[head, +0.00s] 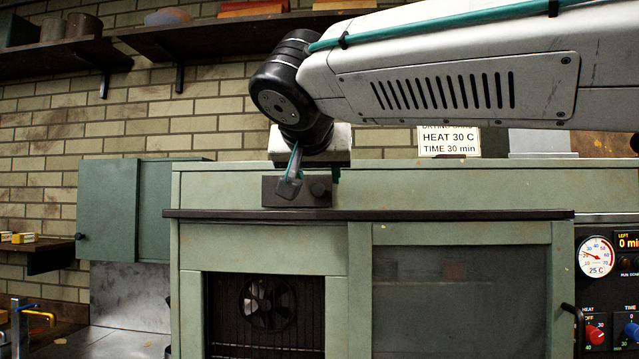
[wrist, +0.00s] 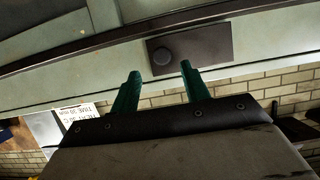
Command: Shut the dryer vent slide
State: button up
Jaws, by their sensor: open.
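The dryer (head: 230,190) is a pale green cabinet. A dark rectangular vent slide (head: 308,201) with a round knob (head: 318,188) lies on its upper front panel. The slide also shows in the wrist view (wrist: 205,45), with its knob (wrist: 163,57) near one end. My gripper (head: 289,185) is in front of the slide in the head view and hides part of it. In the wrist view the two teal fingers (wrist: 159,70) are apart and empty, with the knob just beyond the gap between their tips. I cannot tell whether they touch the slide.
A dark ledge (head: 450,214) runs below the slide, above a mesh door (head: 460,290) and a fan opening (head: 266,303). A control panel (head: 606,290) is at the right. A green wall cabinet (head: 107,210) is at the left. Shelves (head: 60,55) hang above.

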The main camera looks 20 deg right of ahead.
jog(key=v, duration=0.2)
jog(key=shift+s+a+r, duration=0.1)
jog(key=shift+s+r, duration=0.05)
jog(key=shift+s, duration=0.15)
dwell(0.3)
jog(key=s+d+f+n+g+y, duration=0.1)
jog(key=s+f+n+g, duration=0.15)
jog(key=f, duration=0.45)
jog(key=s+d+f+n+g, duration=0.1)
jog(key=s+f+n+g, duration=0.15)
jog(key=f, duration=0.55)
jog(key=s+d+f+n+g+y, duration=0.1)
jog(key=s+d+f+n+g, duration=0.15)
jog(key=f, duration=0.45)
jog(key=s+d+f+m+g+y, duration=0.1)
jog(key=s+d+f, duration=0.2)
jog(key=s+f, duration=0.5)
jog(key=s+d+f+m+g+y, duration=0.2)
jog(key=s+d+f, duration=0.2)
jog(key=s+f, duration=0.4)
jog(key=shift+f, duration=0.4)
jog(key=shift+s+g, duration=0.15)
jog(key=shift+g, duration=0.1)
